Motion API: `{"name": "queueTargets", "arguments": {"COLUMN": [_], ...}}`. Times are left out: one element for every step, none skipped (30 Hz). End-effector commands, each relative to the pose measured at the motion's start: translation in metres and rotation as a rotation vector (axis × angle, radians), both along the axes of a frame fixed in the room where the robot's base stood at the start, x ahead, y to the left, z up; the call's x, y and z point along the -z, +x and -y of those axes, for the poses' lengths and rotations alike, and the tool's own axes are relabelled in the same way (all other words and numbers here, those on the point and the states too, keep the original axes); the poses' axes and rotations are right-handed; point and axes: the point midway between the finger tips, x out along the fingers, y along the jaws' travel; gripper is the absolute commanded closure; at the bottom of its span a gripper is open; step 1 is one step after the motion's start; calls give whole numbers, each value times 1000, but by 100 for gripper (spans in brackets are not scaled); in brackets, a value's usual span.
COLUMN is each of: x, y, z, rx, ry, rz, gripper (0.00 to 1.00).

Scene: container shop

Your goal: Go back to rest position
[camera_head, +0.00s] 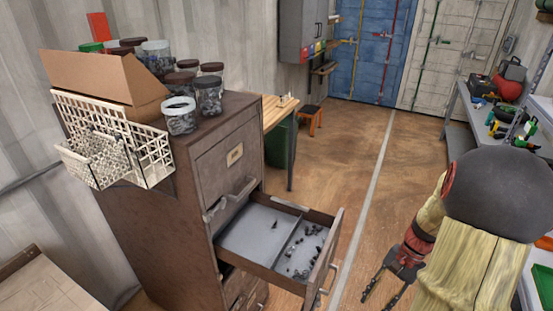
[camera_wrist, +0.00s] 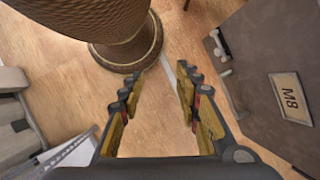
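My gripper (camera_head: 388,284) hangs at the lower right of the head view, over the floor to the right of the open drawer. In the wrist view my gripper (camera_wrist: 158,98) has its two fingers spread apart with nothing between them, only wooden floor behind. The open drawer (camera_head: 262,265) of the brown metal cabinet (camera_head: 150,230) has a divider and holds several small dark parts, mostly in its right compartment. My gripper is apart from the drawer. A cabinet front with an "M8" label (camera_wrist: 289,97) shows at the right of the wrist view.
A workbench with tools (camera_head: 462,98) stands at the right. A wooden table (camera_head: 275,110) and orange stool (camera_head: 310,112) are behind. The middle floor (camera_head: 340,150) is clear.

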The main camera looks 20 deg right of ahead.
Motion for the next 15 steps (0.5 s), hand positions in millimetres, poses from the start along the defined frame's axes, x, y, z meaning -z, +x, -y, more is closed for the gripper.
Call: {"name": "queueTargets", "arguments": {"x": [-16,-24,-35,-42,-50,-60,-67,-74,-84,-91,-98,-107,-113,-120,-129], "y": [7,10,14,17,19,23,25,27,30,31,33,34,35,36,37], "z": [-11,-17,-25,-32,-38,-47,-54,-61,-70,-78,-86,-96,-104,-112,-122], "rx": [-91,-140,-207,-255,-303,-364,-410,-452,-510,-550,-589,-638,-674,-707,-749], "ry": [-54,-81,-119,-146,-173,-208,-234,-258,-293,-318,-342,-374,-396,-418,-448], "rz": [30,44,66,82,97,120,135,152,174,192,209,232,250,270,295], "gripper": [67,67,67,67,67,67,67,67,67,67,67,67,67,67,67]}}
